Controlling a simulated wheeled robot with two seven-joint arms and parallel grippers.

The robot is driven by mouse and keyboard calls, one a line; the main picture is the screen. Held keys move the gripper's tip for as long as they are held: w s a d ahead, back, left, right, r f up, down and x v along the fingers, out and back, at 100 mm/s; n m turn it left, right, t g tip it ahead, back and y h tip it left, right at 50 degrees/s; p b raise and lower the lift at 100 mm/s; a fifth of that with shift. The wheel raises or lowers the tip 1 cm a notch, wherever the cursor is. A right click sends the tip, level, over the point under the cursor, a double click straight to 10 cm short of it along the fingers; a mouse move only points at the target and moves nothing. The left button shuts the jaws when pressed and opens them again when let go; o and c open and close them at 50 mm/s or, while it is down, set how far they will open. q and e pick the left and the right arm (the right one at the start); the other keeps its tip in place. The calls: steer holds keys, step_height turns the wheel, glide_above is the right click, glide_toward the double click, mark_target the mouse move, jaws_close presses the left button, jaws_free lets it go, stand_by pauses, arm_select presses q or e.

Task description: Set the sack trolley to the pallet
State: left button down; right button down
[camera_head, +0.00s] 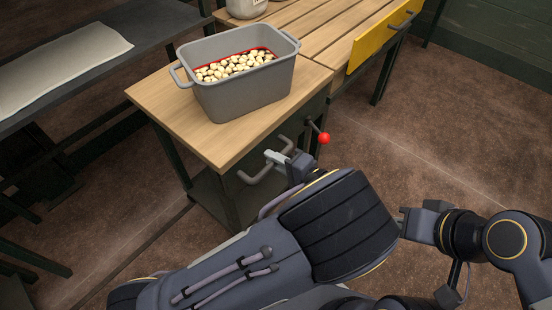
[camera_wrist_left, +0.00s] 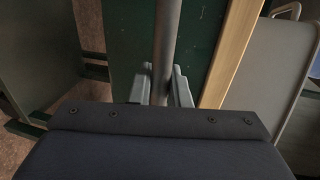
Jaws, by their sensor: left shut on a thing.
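I cannot make out a pallet, and no upright sack trolley shows clearly. A wood-topped dark green stand (camera_head: 160,112) has a grey bar handle (camera_head: 258,178) on its near side. My left gripper (camera_head: 277,158) is shut on this bar handle. In the left wrist view the bar (camera_wrist_left: 167,40) runs between the two fingers (camera_wrist_left: 163,88), in front of a dark green panel. My right gripper (camera_head: 408,220) is right of my left forearm, away from the stand. Its fingertips are partly hidden, so its opening is unclear.
A grey two-handled bin (camera_head: 250,95) of pale round pieces stands on the wooden top. A lever with a red knob (camera_head: 324,138) sticks out beside the handle. A slatted bench (camera_head: 325,30) with a yellow panel (camera_head: 380,38) adjoins behind. A dark table (camera_head: 145,35) stands left. Brown floor (camera_head: 450,120) is clear at right.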

arm_select(q)
steer(key=shift+w+d, duration=0.2)
steer(key=shift+d, duration=0.05)
steer(key=c, duration=1.4)
jaws_free()
arm_select(e)
steer(key=shift+w+d, duration=0.1)
steer(key=shift+w, duration=0.05)
